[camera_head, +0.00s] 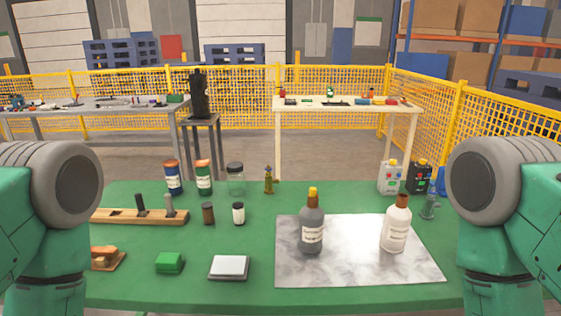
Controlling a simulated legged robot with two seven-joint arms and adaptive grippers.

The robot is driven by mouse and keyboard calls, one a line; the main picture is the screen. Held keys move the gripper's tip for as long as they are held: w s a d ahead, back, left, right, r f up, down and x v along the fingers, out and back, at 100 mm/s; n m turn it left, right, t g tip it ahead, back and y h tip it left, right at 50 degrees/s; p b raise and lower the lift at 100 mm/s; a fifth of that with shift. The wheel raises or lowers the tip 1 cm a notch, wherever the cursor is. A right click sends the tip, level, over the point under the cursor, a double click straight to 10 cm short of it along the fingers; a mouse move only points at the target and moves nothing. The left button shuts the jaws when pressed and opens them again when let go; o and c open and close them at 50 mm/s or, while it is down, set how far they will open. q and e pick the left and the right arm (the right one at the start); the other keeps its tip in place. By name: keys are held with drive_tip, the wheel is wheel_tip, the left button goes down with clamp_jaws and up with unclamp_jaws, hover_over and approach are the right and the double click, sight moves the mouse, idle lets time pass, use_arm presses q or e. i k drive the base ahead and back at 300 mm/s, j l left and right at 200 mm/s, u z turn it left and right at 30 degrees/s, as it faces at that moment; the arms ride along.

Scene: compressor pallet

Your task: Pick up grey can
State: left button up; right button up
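A light grey can (389,179) with a yellow cap stands upright at the back right of the green table (230,290). A dark grey bottle (312,228) with a yellow cap and a white label stands on a marbled grey sheet (355,267). A white bottle (396,229) with a brown cap stands on the same sheet, in front of the light grey can. Only upper parts of my two arms show at the left and right edges. Neither gripper is in view.
Two labelled cans (203,178), a clear jar (236,180) and a brass fitting (269,181) stand at the back. Two small jars (238,214), a wooden block (130,217), a green block (169,263) and a white-topped pad (229,267) occupy the left. A grey-green fitting (429,207) is at right.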

sight(311, 216)
drive_tip(key=i+l+z, duration=0.15)
drive_tip(key=z, duration=0.2)
drive_tip(key=i+l+z, duration=0.1)
drive_tip(key=z, duration=0.25)
drive_tip(key=i+z, duration=0.35)
drive_tip(key=k+l, duration=0.05)
drive_tip(key=k, duration=0.05)
